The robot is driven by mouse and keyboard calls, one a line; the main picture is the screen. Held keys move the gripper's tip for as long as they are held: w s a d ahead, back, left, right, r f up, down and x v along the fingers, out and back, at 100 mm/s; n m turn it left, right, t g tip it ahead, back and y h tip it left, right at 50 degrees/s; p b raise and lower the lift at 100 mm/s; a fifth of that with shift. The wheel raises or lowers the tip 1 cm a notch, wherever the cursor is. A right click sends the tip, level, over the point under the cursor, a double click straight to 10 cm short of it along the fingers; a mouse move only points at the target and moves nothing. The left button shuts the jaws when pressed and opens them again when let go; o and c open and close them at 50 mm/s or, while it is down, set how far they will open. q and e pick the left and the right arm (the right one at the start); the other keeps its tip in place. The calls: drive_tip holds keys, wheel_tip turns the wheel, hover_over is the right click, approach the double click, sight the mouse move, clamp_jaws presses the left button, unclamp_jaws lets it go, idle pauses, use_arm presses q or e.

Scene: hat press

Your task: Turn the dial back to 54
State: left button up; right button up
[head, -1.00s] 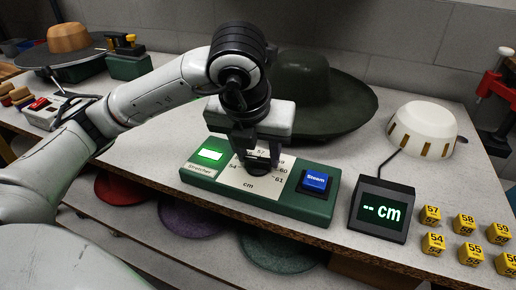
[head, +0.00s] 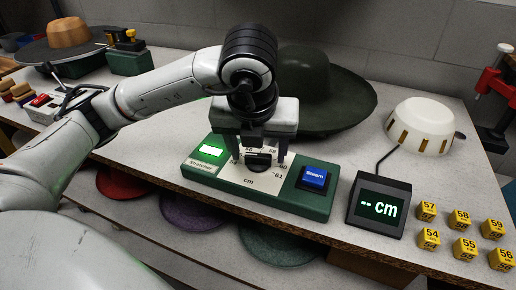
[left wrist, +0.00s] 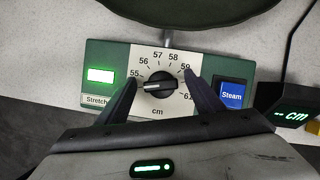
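The black dial (head: 258,161) sits on the white scale plate of the green stretcher box (head: 300,201). In the left wrist view, the dial (left wrist: 160,85) has a white mark pointing left and slightly down, below the 55. The number at that spot is hidden behind a finger. My left gripper (head: 258,164) is open above the plate; in the left wrist view its fingers (left wrist: 160,79) stand on either side of the dial, apart from it. The display (head: 379,206) reads "-- cm". My right gripper is not in view.
A blue Steam button (head: 314,177) is right of the dial, and a green-lit panel (head: 211,151) is left of it. A dark green hat (head: 325,95) stands behind. A white slotted form (head: 421,127) and several yellow number cubes (head: 465,248) are at the right.

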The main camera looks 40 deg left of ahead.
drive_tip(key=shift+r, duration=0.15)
use_arm(q)
drive_tip(key=shift+r, duration=0.25)
drive_tip(key=p+v, duration=0.3)
drive_tip(key=v, duration=0.6)
drive_tip(key=shift+s+d+r, duration=0.15)
drive_tip(key=shift+s+r, duration=0.1)
drive_tip(key=shift+r, duration=0.1)
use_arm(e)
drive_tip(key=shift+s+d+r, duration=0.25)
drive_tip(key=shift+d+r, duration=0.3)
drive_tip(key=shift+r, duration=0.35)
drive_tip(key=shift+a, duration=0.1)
